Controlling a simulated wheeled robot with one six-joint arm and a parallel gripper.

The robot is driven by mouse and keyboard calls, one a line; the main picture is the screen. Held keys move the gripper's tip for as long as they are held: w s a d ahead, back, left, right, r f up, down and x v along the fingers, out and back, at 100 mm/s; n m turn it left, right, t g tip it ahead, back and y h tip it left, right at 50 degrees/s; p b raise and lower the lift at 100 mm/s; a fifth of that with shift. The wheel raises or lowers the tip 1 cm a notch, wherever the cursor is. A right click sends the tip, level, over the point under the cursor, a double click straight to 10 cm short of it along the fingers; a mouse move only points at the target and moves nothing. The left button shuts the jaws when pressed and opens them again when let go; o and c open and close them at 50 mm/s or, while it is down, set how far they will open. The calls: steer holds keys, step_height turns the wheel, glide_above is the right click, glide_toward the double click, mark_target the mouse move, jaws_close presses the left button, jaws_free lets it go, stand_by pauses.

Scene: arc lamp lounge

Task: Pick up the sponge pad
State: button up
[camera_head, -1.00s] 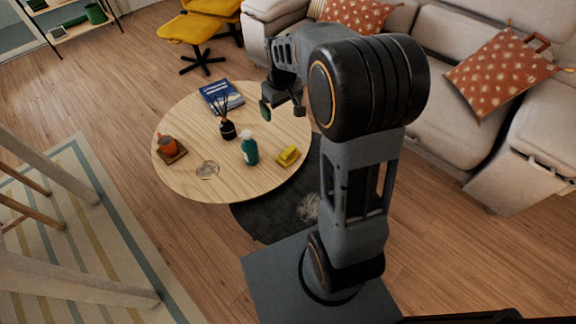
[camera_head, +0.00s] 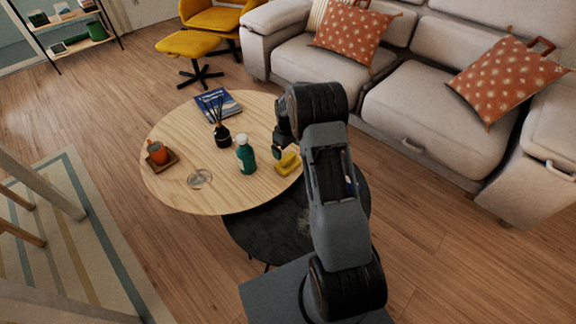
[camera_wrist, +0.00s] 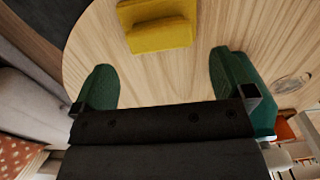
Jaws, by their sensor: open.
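The sponge pad (camera_head: 288,164) is a yellow block lying on the right part of the round wooden table (camera_head: 180,127). It also shows in the wrist view (camera_wrist: 157,27) at the top, just beyond my gripper, as a stepped yellow block. My gripper (camera_head: 281,145) is above the table close to the sponge pad. In the wrist view my gripper (camera_wrist: 162,85) has its two green-padded fingers spread wide, with only bare wood visible between them. The sponge pad lies ahead of the fingers, apart from them.
A green bottle (camera_head: 246,155) stands left of the sponge pad. Also on the table are a black reed diffuser (camera_head: 222,136), a blue book (camera_head: 218,104), an orange cup (camera_head: 157,152) on a coaster and a glass dish (camera_head: 199,179). A dark low table (camera_head: 262,228) and a sofa (camera_head: 390,115) are nearby.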

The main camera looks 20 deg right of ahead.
mark_target(288, 157)
steer(key=shift+s+d+f+b, duration=0.1)
steer(key=shift+f+b, duration=0.4)
steer(key=shift+f, duration=1.05)
steer(key=shift+s+f+b, duration=0.1)
steer(key=shift+f+b, duration=0.35)
steer(key=shift+f, duration=1.05)
steer(key=c, duration=0.8)
steer(key=shift+c, duration=0.2)
steer(key=shift+r, duration=0.1)
